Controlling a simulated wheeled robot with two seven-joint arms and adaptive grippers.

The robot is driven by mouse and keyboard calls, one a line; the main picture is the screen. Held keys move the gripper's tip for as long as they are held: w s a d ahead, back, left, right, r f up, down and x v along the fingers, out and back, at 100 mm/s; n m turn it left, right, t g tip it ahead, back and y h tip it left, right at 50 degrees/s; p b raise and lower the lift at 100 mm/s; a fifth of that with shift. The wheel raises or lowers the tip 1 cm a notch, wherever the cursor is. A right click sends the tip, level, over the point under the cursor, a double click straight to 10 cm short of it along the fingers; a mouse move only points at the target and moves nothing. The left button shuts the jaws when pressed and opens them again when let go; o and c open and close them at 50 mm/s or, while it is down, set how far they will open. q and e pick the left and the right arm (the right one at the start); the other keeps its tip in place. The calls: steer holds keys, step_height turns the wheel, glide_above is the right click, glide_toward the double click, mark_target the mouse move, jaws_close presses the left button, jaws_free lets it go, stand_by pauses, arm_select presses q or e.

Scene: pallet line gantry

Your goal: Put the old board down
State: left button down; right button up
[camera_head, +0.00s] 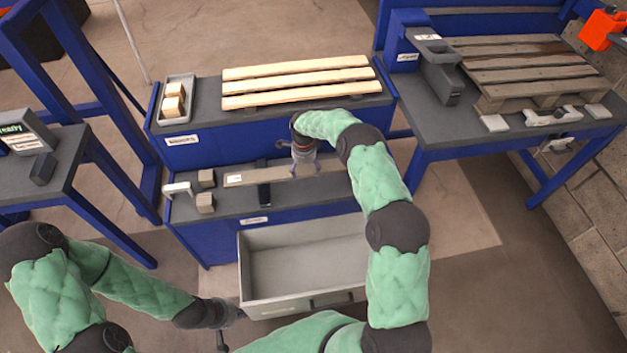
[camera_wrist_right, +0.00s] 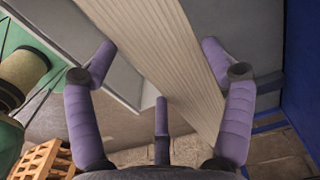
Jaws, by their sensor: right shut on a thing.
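The old board (camera_head: 255,178) is a long, pale grey-brown plank at the lower workbench (camera_head: 230,204). My right gripper (camera_head: 305,172) reaches down over its middle and is shut on it. In the right wrist view the board (camera_wrist_right: 165,50) runs between the purple fingers. I cannot tell whether the board touches the bench or is slightly above it. My left gripper (camera_head: 222,338) is low in the head view, left of the grey bin and away from the board; its fingers are too small to read.
An open, empty grey bin (camera_head: 242,262) stands in front of the bench. New pale boards (camera_head: 295,84) and a tray of blocks (camera_head: 163,108) are on the upper bench. A worn pallet (camera_head: 525,70) lies on the right table (camera_head: 450,125). Small blocks (camera_head: 205,201) sit left of the board.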

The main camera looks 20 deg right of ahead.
mark_target(312, 168)
steer(key=d+f, duration=0.1)
steer(key=f, duration=0.1)
steer(key=d+f+b, duration=0.1)
steer(key=d+f, duration=0.1)
steer(key=shift+w+d, duration=0.1)
steer(key=shift+w, duration=0.1)
steer(key=f+b, duration=0.1)
steer(key=f, duration=0.1)
steer(key=f+b, duration=0.1)
steer(key=f, duration=0.1)
steer(key=shift+d+b, duration=0.3)
steer(key=shift+r, duration=0.1)
steer(key=o, duration=1.4)
steer(key=shift+f, duration=0.2)
